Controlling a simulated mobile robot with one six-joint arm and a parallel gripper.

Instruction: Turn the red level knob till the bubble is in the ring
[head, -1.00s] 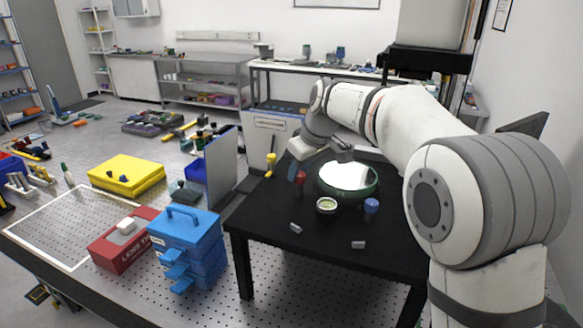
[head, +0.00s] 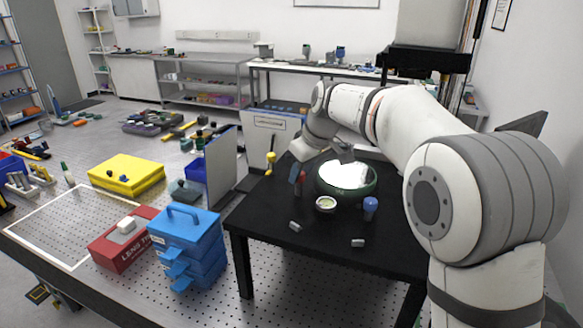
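The red level knob (head: 303,178) stands on the black table at the left side of the round instrument (head: 361,190), which has a bright, mirror-like top and a dark green rim. My gripper (head: 321,162) is open above this spot, its two fingers apart. The near left finger overlaps the red knob in the picture and hides part of it. I cannot tell whether they touch. The round bubble level (head: 326,204) sits in front of the instrument. Its bubble and ring are too small to read.
A blue knob (head: 370,208) stands at the instrument's right front. Two small grey pieces (head: 295,226) (head: 358,243) lie on the black table (head: 320,260). A blue toolbox (head: 187,240), a red box (head: 112,249) and a grey upright panel (head: 220,170) are to the left.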

